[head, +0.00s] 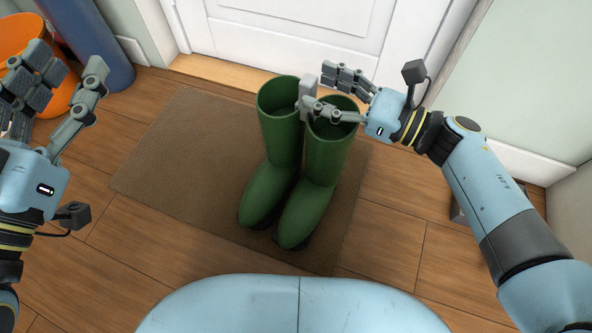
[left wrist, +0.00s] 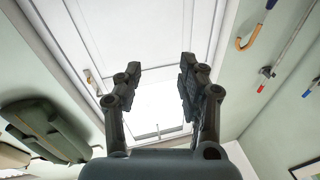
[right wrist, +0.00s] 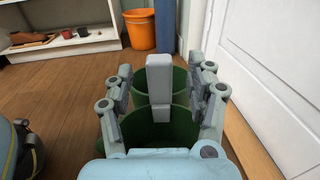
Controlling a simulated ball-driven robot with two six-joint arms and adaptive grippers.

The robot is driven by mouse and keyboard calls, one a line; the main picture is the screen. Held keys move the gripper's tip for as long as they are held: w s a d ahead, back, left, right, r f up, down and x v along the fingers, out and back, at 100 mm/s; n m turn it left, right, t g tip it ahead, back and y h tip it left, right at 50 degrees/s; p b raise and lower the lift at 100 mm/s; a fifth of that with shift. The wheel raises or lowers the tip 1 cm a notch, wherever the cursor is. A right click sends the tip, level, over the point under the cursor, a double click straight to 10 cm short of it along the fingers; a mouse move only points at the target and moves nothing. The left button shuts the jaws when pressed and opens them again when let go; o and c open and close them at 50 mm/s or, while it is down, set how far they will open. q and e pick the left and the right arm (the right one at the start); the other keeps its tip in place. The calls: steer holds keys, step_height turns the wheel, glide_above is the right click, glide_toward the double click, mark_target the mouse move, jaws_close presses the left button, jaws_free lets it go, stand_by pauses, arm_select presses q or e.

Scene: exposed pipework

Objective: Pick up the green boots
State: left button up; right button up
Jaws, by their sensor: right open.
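The pair of green boots (head: 285,165) stands upright side by side on the brown doormat (head: 170,150), toes toward me. A light grey upright block (head: 307,97) shows at the rims between the two boots. My right gripper (head: 318,88) is open over the right boot's top, with its fingers on either side of the block. In the right wrist view the block (right wrist: 160,85) stands between the fingers, with the dark green boot openings (right wrist: 155,130) below. Contact cannot be told. My left gripper (head: 66,60) is open and empty at the far left, away from the boots.
A white door (head: 300,30) stands behind the mat. An orange bucket (head: 25,40) and a blue cylinder (head: 90,40) are at the back left. A white shelf (right wrist: 70,45) with small items shows in the right wrist view.

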mark_target(315, 85)
arm_select(q)
step_height(315, 85, up, 7)
steer(key=w+m+t+h, duration=0.1)
steer(key=t, duration=0.2)
steer(key=shift+w+d+h+b, duration=0.15)
steer(key=shift+d+h+b, duration=0.15)
steer(key=shift+d+b, duration=0.1)
arm_select(e)
steer(key=x, duration=0.3)
steer(key=shift+a+r, duration=0.1)
steer(key=shift+c, duration=0.2)
jaws_close()
arm_select(q)
steer(key=shift+f, duration=0.1)
